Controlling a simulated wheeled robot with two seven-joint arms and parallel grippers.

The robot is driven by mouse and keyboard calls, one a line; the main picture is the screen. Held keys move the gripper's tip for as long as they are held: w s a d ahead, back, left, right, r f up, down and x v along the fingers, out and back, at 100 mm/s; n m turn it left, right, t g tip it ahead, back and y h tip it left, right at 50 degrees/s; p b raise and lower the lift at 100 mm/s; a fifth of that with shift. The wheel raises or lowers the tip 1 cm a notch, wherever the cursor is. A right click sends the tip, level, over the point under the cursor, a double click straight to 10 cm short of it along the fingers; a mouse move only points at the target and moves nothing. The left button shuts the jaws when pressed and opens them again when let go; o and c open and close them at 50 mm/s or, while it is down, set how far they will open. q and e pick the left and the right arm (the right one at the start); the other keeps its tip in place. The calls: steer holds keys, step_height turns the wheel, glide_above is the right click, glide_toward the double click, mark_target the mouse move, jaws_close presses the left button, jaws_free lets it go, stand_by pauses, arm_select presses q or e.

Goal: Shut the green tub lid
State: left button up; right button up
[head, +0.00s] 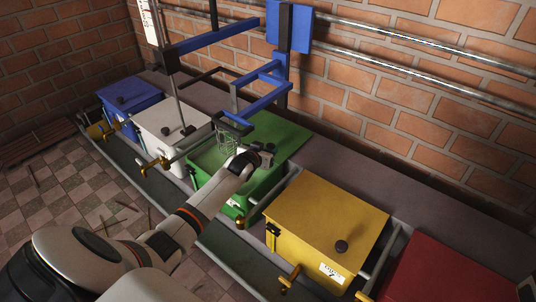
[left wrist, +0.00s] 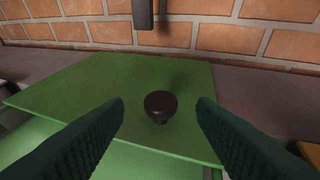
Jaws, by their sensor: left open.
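The green tub (head: 262,184) stands in the row between the white and yellow tubs. Its flat green lid (head: 283,133) lies towards the wall, leaving the near part of the tub uncovered. In the left wrist view the lid (left wrist: 185,85) shows with a dark round knob (left wrist: 160,104) near its front edge, and lighter green shows below that edge. My left gripper (head: 263,155) is open at the lid's near edge. In the left wrist view the knob appears between its fingers (left wrist: 160,112); I cannot tell whether they touch it. My right gripper is out of view.
A yellow tub (head: 320,215) and a red tub (head: 450,275) stand to the right, white (head: 165,125) and blue (head: 125,100) tubs to the left. A brick wall is behind.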

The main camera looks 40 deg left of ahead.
arm_select(q)
steer(key=shift+b+x, duration=0.5)
steer(key=shift+x, duration=0.8)
steer(key=shift+d, duration=0.1)
steer(key=shift+c, duration=0.4)
jaws_close()
steer(key=shift+s, duration=0.1)
